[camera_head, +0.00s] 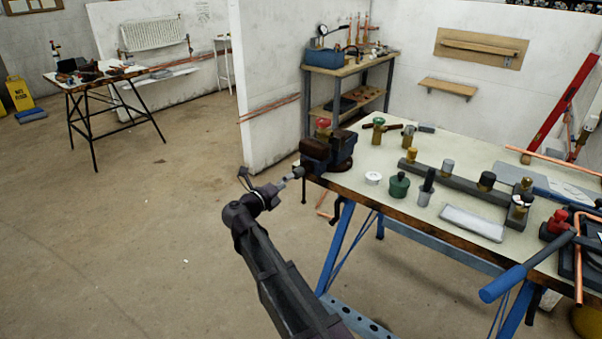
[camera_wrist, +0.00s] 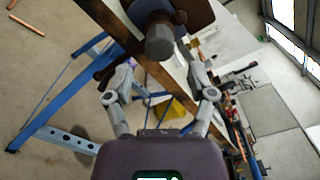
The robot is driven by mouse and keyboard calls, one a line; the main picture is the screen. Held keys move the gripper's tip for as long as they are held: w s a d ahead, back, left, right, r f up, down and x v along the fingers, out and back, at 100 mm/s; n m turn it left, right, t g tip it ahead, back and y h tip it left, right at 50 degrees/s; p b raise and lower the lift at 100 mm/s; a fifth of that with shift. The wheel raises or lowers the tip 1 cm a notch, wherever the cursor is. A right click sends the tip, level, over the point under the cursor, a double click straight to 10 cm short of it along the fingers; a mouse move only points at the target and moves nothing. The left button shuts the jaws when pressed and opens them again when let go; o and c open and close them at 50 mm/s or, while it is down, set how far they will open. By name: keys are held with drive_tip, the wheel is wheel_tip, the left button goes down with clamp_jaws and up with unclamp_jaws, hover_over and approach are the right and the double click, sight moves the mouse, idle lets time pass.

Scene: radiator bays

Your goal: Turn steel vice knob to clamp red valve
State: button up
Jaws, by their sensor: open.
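The dark blue vice (camera_head: 325,150) sits at the near left corner of the workbench. Its steel knob (camera_head: 297,173) sticks out to the left, past the bench edge. The red valve (camera_head: 323,124) shows at the top of the vice; I cannot tell how tightly the jaws hold it. My gripper (camera_head: 284,183) is just left of the knob. In the wrist view my gripper (camera_wrist: 163,66) is open, its two fingers wide apart. The round end of the steel knob (camera_wrist: 160,42) lies ahead, between the fingertips' lines, with no clear contact. The red valve is not visible there.
The workbench (camera_head: 375,190) holds a green-capped jar (camera_head: 399,185), a grey bar (camera_head: 450,180) with several valves, and a blue-handled tool (camera_head: 520,270). Blue bench legs (camera_head: 337,248) stand below. The floor (camera_head: 150,230) to the left is clear.

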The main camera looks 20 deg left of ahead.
sight(296, 178)
drive_tip(key=shift+n, duration=0.3)
drive_tip(key=shift+x, duration=2.6)
clamp_jaws()
